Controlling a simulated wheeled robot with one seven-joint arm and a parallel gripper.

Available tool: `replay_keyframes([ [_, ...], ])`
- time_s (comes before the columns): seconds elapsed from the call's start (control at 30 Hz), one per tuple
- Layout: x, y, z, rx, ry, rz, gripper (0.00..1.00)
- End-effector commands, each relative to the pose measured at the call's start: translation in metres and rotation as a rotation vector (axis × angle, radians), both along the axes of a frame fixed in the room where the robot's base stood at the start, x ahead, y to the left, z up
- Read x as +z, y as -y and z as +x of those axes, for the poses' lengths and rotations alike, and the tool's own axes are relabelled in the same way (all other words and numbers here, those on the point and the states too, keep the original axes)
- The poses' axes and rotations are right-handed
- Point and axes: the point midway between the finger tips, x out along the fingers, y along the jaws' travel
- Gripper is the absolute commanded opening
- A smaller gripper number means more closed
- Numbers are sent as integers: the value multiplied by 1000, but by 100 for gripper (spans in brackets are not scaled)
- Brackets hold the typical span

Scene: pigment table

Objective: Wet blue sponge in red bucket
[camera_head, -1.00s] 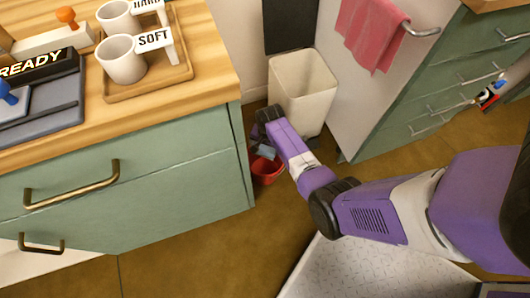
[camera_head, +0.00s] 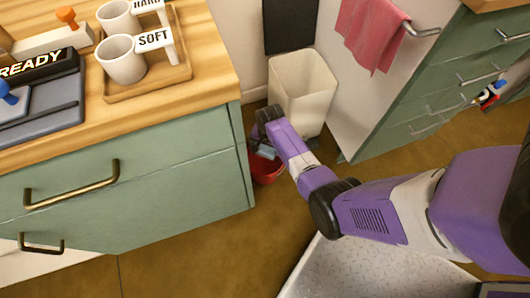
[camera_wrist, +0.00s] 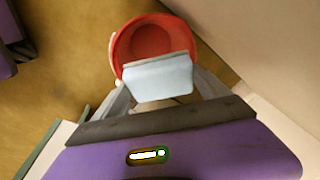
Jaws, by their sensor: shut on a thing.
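My gripper (camera_wrist: 160,97) is shut on the blue sponge (camera_wrist: 160,77), which looks pale blue in the wrist view. The red bucket (camera_wrist: 128,45) stands on the floor, its open top facing up. In the wrist view the sponge overlaps the near part of the bucket's mouth. I cannot tell whether its lower edge is inside the bucket or above it. In the head view the sponge (camera_head: 267,152) shows small at the bucket's (camera_head: 265,172) rim, below my gripper. The bucket's contents are not clear; its inside looks plain red.
A cream bin (camera_head: 303,90) stands just behind my gripper. The green cabinet (camera_head: 130,190) is close on the left, with a wooden tray (camera_head: 150,83) of mugs on top. A pink towel (camera_head: 372,35) hangs at the right. Brown floor (camera_head: 215,250) is clear in front.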

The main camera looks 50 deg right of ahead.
Motion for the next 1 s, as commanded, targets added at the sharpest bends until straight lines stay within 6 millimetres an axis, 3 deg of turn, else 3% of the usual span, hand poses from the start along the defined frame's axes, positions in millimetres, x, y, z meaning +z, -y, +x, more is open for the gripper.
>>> replay_keyframes([
  [0.57, 41, 0, 0, 0, 0, 0, 53],
  [1.0, 40, 0, 0, 0, 0, 0, 53],
])
